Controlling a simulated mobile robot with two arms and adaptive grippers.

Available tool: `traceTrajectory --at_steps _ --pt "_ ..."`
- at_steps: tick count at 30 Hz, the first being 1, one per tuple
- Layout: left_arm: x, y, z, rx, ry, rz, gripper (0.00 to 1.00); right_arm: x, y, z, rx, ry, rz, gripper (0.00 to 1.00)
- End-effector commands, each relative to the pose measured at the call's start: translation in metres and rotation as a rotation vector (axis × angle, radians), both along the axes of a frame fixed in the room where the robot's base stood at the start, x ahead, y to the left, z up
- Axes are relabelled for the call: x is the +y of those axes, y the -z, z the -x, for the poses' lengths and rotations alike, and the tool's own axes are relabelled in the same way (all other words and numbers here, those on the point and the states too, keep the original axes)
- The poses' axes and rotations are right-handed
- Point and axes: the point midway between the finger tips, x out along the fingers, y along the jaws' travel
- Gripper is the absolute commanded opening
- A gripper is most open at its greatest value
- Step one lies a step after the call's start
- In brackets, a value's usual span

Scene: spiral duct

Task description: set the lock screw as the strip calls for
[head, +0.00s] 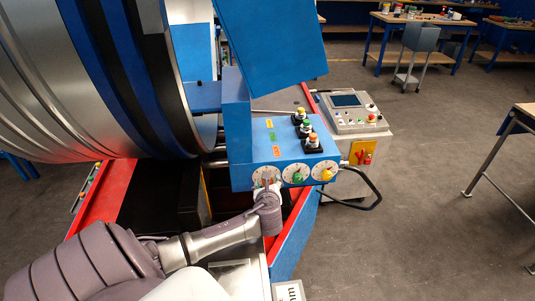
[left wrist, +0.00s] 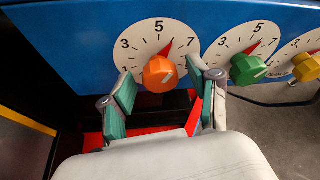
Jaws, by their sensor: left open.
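My left gripper (head: 267,187) is at the lower front of the blue box (head: 240,178), by its leftmost dial. In the left wrist view, its open fingers (left wrist: 160,75) stand either side of the orange knob (left wrist: 159,73); I cannot tell whether they touch it. The red pointer there lies between 5 and 7. The green knob (left wrist: 248,70) is to the right, its red pointer just past 5. My right gripper is out of view.
A large ribbed metal duct (head: 60,90) fills the upper left. Three coloured-top switches (head: 312,140) stand on the box. A grey control panel (head: 350,110) and a black cable (head: 375,190) are to its right. Open floor lies farther right.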

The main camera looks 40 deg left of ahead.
Motion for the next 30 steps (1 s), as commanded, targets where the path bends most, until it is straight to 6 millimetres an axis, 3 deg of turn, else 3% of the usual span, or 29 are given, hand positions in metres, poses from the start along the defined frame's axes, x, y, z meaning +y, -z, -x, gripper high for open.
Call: traceTrajectory --at_steps 4,15,30 --pt "-0.0003 0.0002 0.0001 0.000 0.000 0.000 0.61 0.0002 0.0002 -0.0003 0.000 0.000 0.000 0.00" --pt "-0.0005 0.0001 0.0002 0.000 0.000 0.000 0.02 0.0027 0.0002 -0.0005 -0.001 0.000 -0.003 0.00" --pt "-0.0008 -0.0008 -0.0013 0.118 0.000 -0.096 0.02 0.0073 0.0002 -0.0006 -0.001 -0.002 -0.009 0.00"
